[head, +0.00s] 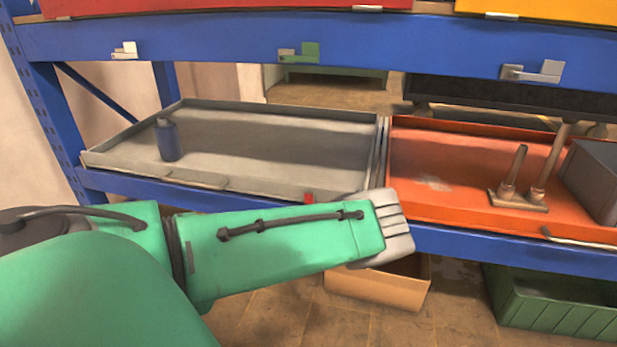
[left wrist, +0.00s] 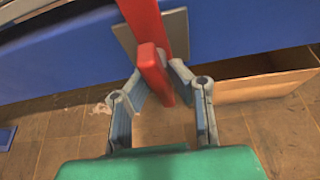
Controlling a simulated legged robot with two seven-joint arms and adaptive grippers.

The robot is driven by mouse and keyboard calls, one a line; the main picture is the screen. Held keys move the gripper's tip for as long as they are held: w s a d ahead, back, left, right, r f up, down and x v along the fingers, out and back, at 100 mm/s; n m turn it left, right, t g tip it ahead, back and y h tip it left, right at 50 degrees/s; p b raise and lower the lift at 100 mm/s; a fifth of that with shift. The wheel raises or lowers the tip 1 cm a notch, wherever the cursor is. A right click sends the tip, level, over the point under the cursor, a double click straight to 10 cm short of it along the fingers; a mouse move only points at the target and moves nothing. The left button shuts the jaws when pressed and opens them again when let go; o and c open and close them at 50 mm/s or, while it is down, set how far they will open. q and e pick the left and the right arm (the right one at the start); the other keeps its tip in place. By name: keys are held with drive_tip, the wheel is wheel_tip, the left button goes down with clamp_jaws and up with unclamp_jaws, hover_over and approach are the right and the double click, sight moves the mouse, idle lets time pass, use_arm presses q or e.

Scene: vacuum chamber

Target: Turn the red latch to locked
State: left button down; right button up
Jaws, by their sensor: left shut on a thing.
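The red latch (left wrist: 153,72) is mounted on a grey plate (left wrist: 177,30) on the blue shelf beam. In the left wrist view, its handle stands out toward the camera and a red bar runs up behind it to the top edge. My left gripper (left wrist: 158,80) is shut on the handle, a grey finger on each side. In the head view only a small red piece of the latch (head: 308,197) shows above my green left arm; the arm hides the rest, and the fingertips are hidden too. My right gripper is in neither view.
A grey tray (head: 240,185) with a dark bottle (head: 167,140) sits on the shelf, beside an orange tray (head: 440,205) with a pipe fitting (head: 518,199). Below are a cardboard box (head: 378,290) and a green crate (head: 555,313). Other latches line the upper beam.

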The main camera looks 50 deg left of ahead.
use_arm(q)
drive_tip(key=shift+s+d+f, duration=0.1)
drive_tip(key=shift+d+f, duration=0.05)
drive_tip(key=shift+f, duration=0.1)
drive_tip(key=c, duration=1.5)
unclamp_jaws()
drive_tip(key=shift+f, duration=0.1)
drive_tip(key=v, duration=1.1)
drive_tip(key=shift+s+d+r, duration=0.15)
drive_tip(key=shift+s+r, duration=0.1)
drive_tip(key=shift+r, duration=0.05)
